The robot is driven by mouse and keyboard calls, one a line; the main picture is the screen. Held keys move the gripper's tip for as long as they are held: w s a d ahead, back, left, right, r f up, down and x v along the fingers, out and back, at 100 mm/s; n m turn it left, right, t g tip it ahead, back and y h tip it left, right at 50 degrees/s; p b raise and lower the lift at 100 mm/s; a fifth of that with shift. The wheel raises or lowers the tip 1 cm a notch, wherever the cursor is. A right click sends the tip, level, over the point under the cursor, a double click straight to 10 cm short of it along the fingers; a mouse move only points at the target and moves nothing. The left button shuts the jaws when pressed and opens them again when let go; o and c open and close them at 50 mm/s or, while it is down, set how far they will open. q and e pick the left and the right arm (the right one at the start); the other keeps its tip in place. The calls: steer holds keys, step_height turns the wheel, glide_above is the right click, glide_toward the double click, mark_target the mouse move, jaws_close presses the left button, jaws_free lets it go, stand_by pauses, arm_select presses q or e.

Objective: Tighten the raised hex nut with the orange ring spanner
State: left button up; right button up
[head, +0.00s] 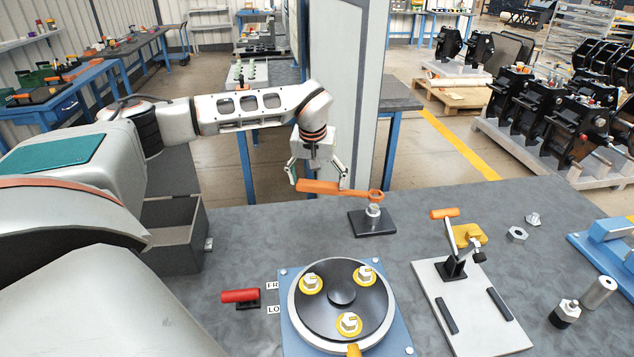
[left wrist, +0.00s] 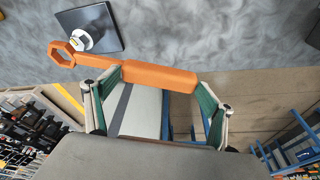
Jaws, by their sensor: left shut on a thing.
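The orange ring spanner (head: 335,188) is held level by its handle in my left gripper (head: 318,184), with its ring end pointing right. In the left wrist view the gripper (left wrist: 157,76) has its fingers closed around the spanner handle (left wrist: 160,78). The raised hex nut (head: 373,209) is a pale metal piece on a black base plate (head: 374,229) on the table. In the head view the ring appears just above the nut. My right gripper is out of view.
A round fixture on a blue plate (head: 404,340) stands in front, with a red handle (head: 240,295) to its left. A toggle clamp on a pale board (head: 472,318), loose nuts (head: 517,233) and cylinders (head: 599,291) lie to the right. A grey bin (head: 172,236) is at the left.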

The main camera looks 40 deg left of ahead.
arm_select(q)
steer(key=o, duration=0.6)
steer(key=c, duration=0.4)
steer(key=shift+s+d+r+n, duration=0.25)
steer(key=shift+s+r+n, duration=0.1)
steer(key=shift+r, duration=0.2)
steer(key=shift+s+d+r+n, duration=0.25)
steer(key=shift+s+r, duration=0.1)
steer(key=shift+r, duration=0.15)
steer(key=shift+f, duration=0.15)
steer(key=shift+s+d+x, duration=0.15)
steer(key=shift+s+x, duration=0.05)
steer(key=shift+x, duration=0.75)
steer(key=shift+s+d+x, duration=0.1)
steer(key=shift+s+x, duration=0.05)
steer(key=shift+x, duration=0.85)
steer(key=shift+f, duration=1.5)
